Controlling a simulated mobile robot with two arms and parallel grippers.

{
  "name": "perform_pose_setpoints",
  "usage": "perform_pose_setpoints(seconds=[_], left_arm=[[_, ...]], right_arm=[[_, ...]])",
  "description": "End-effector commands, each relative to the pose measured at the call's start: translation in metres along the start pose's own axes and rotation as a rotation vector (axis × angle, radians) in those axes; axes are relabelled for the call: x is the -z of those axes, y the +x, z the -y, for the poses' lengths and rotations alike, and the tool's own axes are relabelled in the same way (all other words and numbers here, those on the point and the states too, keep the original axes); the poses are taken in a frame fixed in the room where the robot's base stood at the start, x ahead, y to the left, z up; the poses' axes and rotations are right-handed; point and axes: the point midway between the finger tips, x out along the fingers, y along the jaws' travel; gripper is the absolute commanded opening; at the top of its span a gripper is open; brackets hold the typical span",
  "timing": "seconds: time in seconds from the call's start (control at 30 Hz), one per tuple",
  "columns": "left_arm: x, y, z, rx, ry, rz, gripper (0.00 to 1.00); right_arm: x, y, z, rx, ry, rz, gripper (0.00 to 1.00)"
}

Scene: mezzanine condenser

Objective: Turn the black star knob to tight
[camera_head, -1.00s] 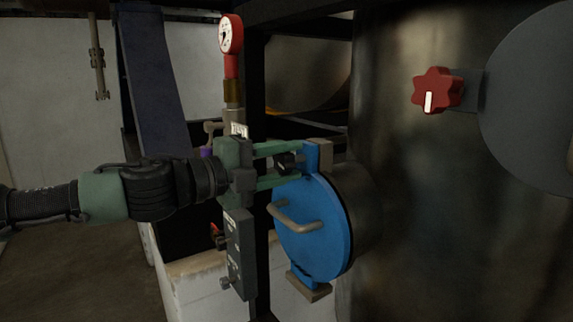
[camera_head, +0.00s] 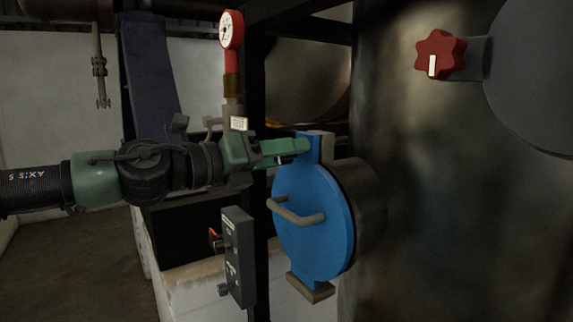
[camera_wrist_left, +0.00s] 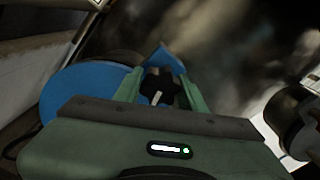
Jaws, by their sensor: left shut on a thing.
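The black star knob (camera_wrist_left: 158,86) shows in the left wrist view between my two green fingers, with a white mark on its face. It sits at the top of the round blue hatch (camera_head: 312,222), by the blue lug. My left gripper (camera_head: 300,147) is shut on the knob; it also shows in the left wrist view (camera_wrist_left: 157,90). In the head view the fingers overlap edge-on and hide the knob. No label for tight can be read. My right gripper is not in view.
A red star knob (camera_head: 440,54) is on the tank at the upper right. A red pressure gauge (camera_head: 231,30) stands behind my gripper. A grey switch box (camera_head: 238,257) hangs below it. The hatch has a bar handle (camera_head: 296,213).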

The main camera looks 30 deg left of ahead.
Motion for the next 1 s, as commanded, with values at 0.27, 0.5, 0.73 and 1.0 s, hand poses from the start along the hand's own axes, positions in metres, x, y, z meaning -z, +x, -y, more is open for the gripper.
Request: perform_pose_setpoints(seconds=[0.27, 0.5, 0.73, 1.0], left_arm=[[0.004, 0.0, -0.003, -0.001, 0.197, -0.003, 0.0], [0.003, 0.0, -0.002, -0.001, 0.295, -0.004, 0.0], [0.002, 0.0, -0.001, 0.0, 0.329, -0.004, 0.0], [0.001, 0.0, -0.001, 0.0, 0.335, -0.004, 0.0]], right_arm=[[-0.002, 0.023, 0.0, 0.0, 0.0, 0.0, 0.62], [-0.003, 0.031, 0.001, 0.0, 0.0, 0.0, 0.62], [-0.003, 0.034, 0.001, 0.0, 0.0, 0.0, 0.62], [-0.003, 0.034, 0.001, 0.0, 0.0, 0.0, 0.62]])
